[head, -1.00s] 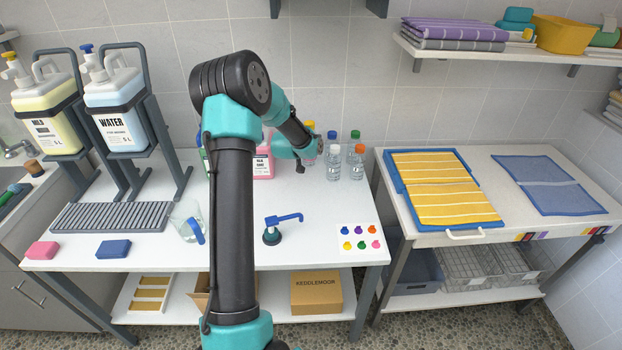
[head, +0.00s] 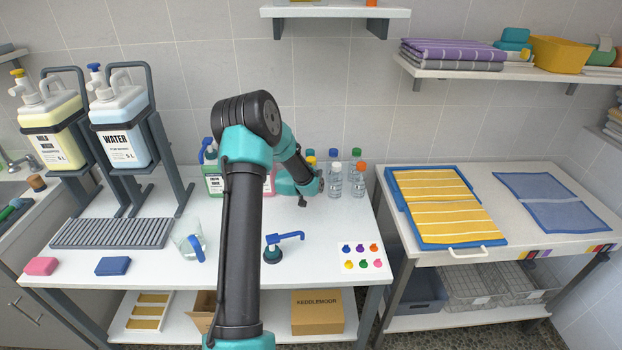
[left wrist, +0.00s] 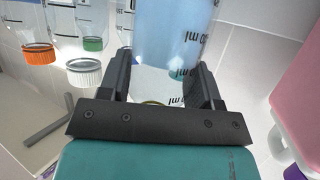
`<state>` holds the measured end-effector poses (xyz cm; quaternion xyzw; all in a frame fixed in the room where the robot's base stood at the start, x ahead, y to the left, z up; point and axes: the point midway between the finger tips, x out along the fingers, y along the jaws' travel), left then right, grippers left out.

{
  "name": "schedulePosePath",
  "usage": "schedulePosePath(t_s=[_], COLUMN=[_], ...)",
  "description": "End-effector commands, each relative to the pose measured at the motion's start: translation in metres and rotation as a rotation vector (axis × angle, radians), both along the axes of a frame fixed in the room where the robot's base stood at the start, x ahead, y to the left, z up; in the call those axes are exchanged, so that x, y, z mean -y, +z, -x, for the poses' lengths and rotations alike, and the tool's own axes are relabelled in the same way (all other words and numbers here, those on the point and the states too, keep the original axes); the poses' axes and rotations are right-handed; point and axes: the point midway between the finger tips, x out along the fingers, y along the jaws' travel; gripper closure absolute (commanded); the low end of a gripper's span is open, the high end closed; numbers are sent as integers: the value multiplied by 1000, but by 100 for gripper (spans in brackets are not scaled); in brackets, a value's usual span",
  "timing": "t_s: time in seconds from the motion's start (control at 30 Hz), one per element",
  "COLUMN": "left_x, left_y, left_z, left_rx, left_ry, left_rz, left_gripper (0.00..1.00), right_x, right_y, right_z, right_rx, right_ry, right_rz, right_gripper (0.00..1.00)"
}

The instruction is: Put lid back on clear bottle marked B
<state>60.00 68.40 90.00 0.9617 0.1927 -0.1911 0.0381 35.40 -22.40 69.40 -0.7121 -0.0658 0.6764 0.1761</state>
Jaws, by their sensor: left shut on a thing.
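My left gripper (head: 318,187) is at the left side of the group of capped clear bottles on the table. In the left wrist view my left gripper (left wrist: 164,63) is shut on a clear bottle (left wrist: 178,42) with "ml" marks and blue in it. A yellowish rim (left wrist: 152,102) shows between the fingers, mostly hidden. No letter B is readable. In the head view a white-capped bottle (head: 335,182) and an orange-capped bottle (head: 359,182) stand beside the gripper. A blue cap (head: 333,152), green cap (head: 356,153) and yellow cap (head: 311,162) show too. My right gripper is out of view.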

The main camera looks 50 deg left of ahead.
Motion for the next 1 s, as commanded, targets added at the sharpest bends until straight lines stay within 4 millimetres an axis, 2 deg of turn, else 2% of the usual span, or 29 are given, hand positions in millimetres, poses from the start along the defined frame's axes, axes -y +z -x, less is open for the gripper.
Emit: schedulePosePath(t_s=[0.1,0.2,0.6,0.63,0.87,1.0], left_x=[0,0,0,0,0,0], left_y=[-18,-24,-27,-27,-27,-27], left_z=[0,0,0,0,0,0], left_rx=[-3,-1,-1,-1,-1,-1], left_ry=[0,0,0,0,0,0], left_rz=[1,0,0,0,0,0], left_gripper=[100,100,100,39,17,17], right_x=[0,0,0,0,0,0], right_y=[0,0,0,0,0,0], right_z=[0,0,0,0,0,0], right_rx=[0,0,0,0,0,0], right_ry=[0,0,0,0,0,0], right_rz=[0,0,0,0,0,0], right_gripper=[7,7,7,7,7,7])
